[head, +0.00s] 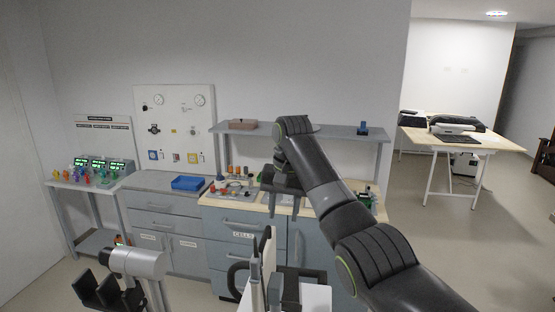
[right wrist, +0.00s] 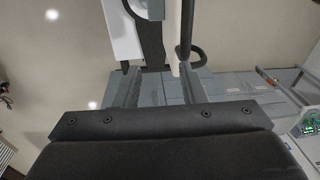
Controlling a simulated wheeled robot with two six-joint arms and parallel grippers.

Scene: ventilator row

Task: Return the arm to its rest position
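My right arm (head: 335,205) reaches in from the lower right of the head view, raised and bent at the wrist. Its gripper (head: 284,211) points down in front of the wooden-topped counter. In the right wrist view the two fingers of the right gripper (right wrist: 160,70) stand apart with nothing held between them. My left gripper (head: 112,292) is low at the left of the head view, dark and partly cut off by the bottom edge.
Grey cabinets with a wooden counter (head: 226,203) stand ahead, with small coloured parts on top. A blue tray (head: 187,183) sits on the grey cabinet at left. A raised shelf (head: 350,134) spans the counter behind my right wrist. Open floor (head: 440,235) lies at right, before a white-legged table (head: 478,146).

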